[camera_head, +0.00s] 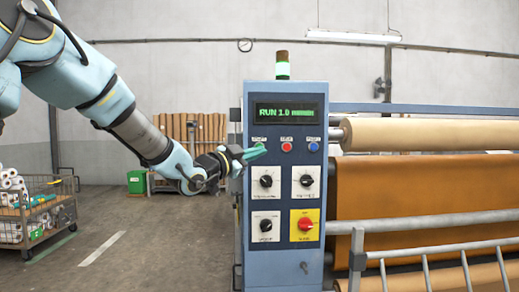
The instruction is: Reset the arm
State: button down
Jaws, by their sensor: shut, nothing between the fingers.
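My arm reaches in from the upper left. My gripper (256,152) is shut and empty, with its teal fingertips in front of the upper left of the blue control panel (285,262). The fingertips overlap the area just below the green button (259,140); I cannot tell whether they touch the panel. The panel's display (286,112) is lit green and reads RUN 1.0 and a blurred unit. A red button (286,147) and a blue button (313,147) show to the right of the fingertips.
Below the buttons are several dials, among them a red switch on a yellow plate (305,225). The press with its brown sheet (420,200) and grey guard rails (440,222) stands at the right. A wire cart (38,218) stands at the left. The floor between is clear.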

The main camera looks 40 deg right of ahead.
dwell(0.4)
jog(key=w+a+f+n+t+y, duration=0.5)
jog(key=w+a+f+n+y, duration=0.2)
jog(key=w+a+f, duration=0.6)
jog(key=w+a+f+n+t+y, duration=0.1)
jog(key=a+f+n+y, duration=0.2)
jog(key=a, duration=0.6)
jog(key=w+a+f+n+y, duration=0.1)
jog(key=a+f+n+y, duration=0.15)
jog(key=a, duration=0.55)
jog(key=s+a+f+n+g+y, duration=0.1)
jog(key=s+a+f+n+y, duration=0.2)
jog(key=a, duration=0.5)
jog(key=s+a+f+n+g+y, duration=0.1)
jog(key=s+a+f+n+y, duration=0.15)
jog(key=a, duration=0.65)
jog(key=s+a+f+n+g+y, duration=0.1)
jog(key=s+a+f+n+g, duration=0.2)
jog(key=s+a, duration=0.7)
jog(key=shift+s+f+n+g+p, duration=0.15)
jog(key=shift+s+n+g+p, duration=0.15)
jog(key=shift+s+n+g, duration=0.5)
jog(key=shift+w, duration=0.3)
